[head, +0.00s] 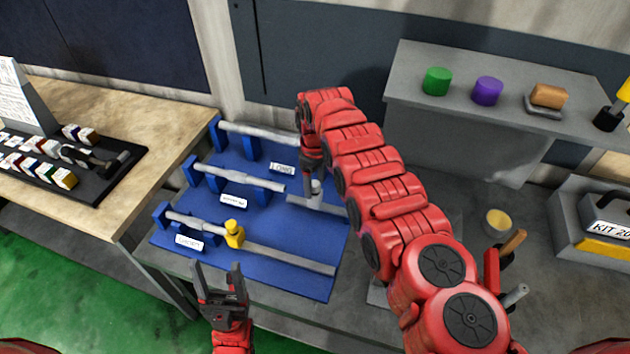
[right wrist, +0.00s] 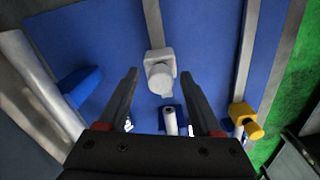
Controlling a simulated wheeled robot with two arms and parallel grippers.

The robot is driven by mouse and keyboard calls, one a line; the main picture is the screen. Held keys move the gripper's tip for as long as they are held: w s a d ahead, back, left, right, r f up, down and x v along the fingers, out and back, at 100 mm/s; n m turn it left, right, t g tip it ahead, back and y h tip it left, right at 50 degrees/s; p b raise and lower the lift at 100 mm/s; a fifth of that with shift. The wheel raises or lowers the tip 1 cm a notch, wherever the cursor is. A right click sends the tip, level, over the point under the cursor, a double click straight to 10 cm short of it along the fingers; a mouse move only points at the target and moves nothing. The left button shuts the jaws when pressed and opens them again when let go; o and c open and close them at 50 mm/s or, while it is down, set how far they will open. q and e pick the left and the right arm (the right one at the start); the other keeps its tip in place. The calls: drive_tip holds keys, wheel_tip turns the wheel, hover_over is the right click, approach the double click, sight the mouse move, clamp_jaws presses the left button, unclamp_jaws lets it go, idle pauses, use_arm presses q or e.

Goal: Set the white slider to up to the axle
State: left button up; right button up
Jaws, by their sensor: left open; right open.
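The white slider (head: 315,187) sits on the middle grey rail (head: 332,209) of the blue board, to the right of the middle axle (head: 255,180). In the right wrist view the white slider (right wrist: 160,76) shows between the spread fingertips of my right gripper (right wrist: 159,74). The near axle end (right wrist: 171,120) shows below the slider, seemingly with a small gap. In the head view my right gripper (head: 312,168) is above the slider, partly hiding it; contact cannot be told. My left gripper (head: 218,268) is open and empty at the board's front edge.
The yellow slider (head: 234,233) is on the front rail, beside the front axle (head: 195,221). The back axle (head: 260,132) rests on blue stands. My right arm hides the board's right side. A grey shelf (head: 510,75) holds coloured cylinders. A wooden table (head: 150,130) stands left.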

drive_tip(key=shift+f, duration=0.1)
clamp_jaws()
idle(0.3)
idle(1.1)
